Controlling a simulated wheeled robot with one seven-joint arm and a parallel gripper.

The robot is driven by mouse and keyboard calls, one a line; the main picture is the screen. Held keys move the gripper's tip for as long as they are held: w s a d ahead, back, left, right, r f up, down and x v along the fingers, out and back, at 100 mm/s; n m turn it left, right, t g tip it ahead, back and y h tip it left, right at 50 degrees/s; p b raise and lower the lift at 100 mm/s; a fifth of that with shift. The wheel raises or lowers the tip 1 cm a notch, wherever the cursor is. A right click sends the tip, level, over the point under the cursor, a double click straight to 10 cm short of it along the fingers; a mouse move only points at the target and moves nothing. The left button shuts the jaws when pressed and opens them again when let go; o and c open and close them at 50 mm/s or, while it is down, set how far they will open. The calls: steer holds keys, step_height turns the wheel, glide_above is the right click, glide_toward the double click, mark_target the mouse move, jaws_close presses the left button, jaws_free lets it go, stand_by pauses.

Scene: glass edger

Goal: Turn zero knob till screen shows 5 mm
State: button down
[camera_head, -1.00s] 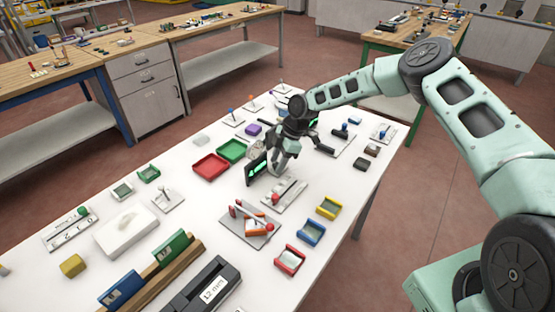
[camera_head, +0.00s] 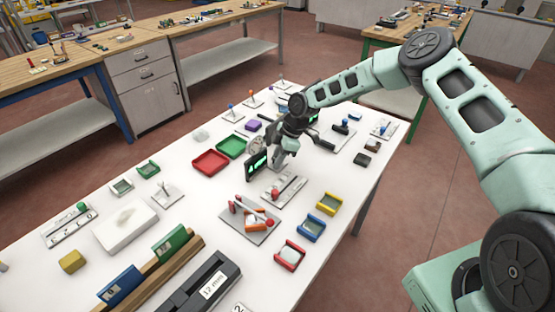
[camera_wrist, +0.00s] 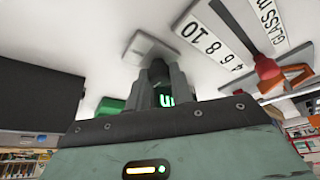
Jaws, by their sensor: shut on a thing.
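A small dark screen (camera_head: 257,165) with green characters stands on the white table, just left of my gripper (camera_head: 286,150). Its reading is too small to make out in the head view. In the wrist view my gripper (camera_wrist: 163,82) is shut on a dark knob, mostly hidden between the fingers. A pale grey base plate (camera_wrist: 150,47) shows beyond the fingertips. Part of the green characters (camera_wrist: 166,100) shows between the fingers, and the full number is hidden.
Red (camera_head: 211,163) and green (camera_head: 232,147) trays lie to the left. Several coloured holders sit toward the front right.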

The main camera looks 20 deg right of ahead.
steer(key=shift+m+t+h+b, duration=0.3)
steer(key=shift+m+t+b, duration=0.6)
steer(key=shift+m+b, duration=1)
steer(key=shift+m+p, duration=0.35)
steer(key=shift+m, duration=0.25)
steer(key=c, duration=1.2)
jaws_free()
steer(key=shift+s, duration=0.1)
steer(key=shift+c, duration=0.2)
steer(key=b+v, duration=0.3)
steer(key=v, duration=1.4)
steer(key=shift+r, duration=0.25)
